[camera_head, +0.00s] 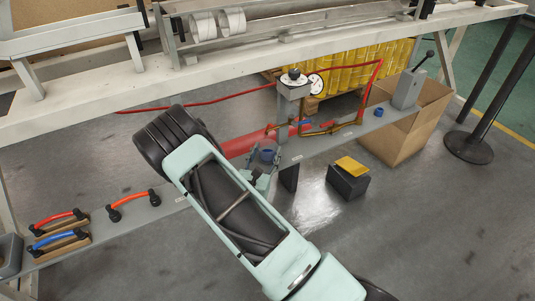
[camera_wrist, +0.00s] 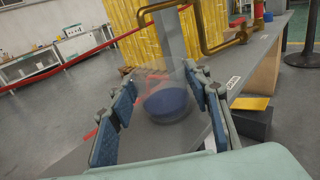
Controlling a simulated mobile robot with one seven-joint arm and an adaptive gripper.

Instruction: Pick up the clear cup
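The clear cup (camera_wrist: 165,72) is see-through with a dark blue lower part, and it stands upright at the middle of the wrist view. In the head view, the cup (camera_head: 267,155) shows small, as a blue patch beside my fingertips. My gripper (camera_wrist: 163,98) is open, with a blue-padded finger on each side of the cup. A gap shows between the left finger and the cup. Contact with the right finger cannot be told. In the head view my gripper (camera_head: 262,167) is partly hidden behind my arm.
The cup is over a narrow grey shelf (camera_head: 334,139). A gauge post (camera_head: 294,92), brass piping and a red hose are close by. A dark box with a yellow top (camera_head: 351,166) and a cardboard box (camera_head: 420,121) are at right. Coloured handles (camera_head: 133,204) lie at left.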

